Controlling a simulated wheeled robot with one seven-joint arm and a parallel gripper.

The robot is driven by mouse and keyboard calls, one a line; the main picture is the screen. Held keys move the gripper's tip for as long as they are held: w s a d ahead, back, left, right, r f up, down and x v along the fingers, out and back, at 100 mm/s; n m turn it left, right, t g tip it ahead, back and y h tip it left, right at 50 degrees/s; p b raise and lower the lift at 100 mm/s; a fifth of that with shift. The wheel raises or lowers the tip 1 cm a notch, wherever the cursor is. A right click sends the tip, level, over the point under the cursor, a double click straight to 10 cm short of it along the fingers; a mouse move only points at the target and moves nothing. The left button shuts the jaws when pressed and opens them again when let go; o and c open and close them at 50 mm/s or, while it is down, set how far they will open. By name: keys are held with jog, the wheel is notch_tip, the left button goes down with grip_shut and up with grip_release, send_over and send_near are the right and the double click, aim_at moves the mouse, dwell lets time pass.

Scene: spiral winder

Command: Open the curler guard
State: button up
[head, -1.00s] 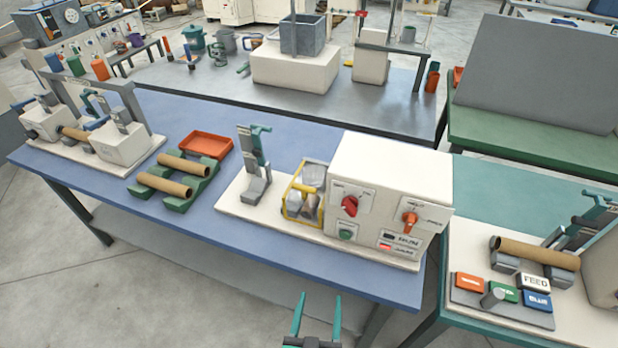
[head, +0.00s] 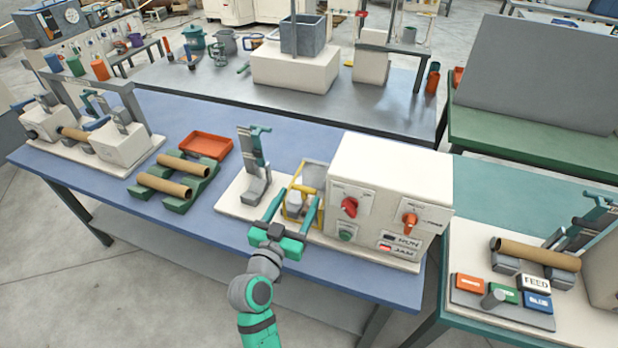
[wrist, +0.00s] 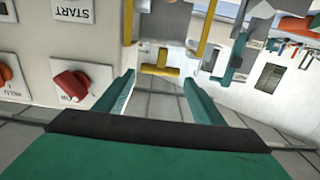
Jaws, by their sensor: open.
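The curler guard (head: 292,212) is a yellow-framed cover on the left side of the white control box, on the middle station of the blue table. It looks closed over the grey curler parts. My gripper (head: 297,194) is open in front of it, fingers pointing at it and partly hiding it in the head view. In the wrist view, which looks upside down, a yellow handle bar (wrist: 160,71) lies ahead between my open fingertips (wrist: 159,79). Nothing is held. I cannot tell whether the fingers touch the bar.
The white control box (head: 390,165) with a red knob (head: 349,207), an orange knob (head: 410,220) and a green button stands just right of my gripper. A grey upright fixture (head: 255,170) stands to the left. Cardboard tubes (head: 165,184) lie on a green rack farther left.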

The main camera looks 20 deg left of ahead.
aim_at(309, 178)
jog(key=w, duration=0.9)
jog(key=shift+w+d, duration=0.2)
jog(key=shift+w, duration=0.05)
jog(key=shift+c, duration=0.5)
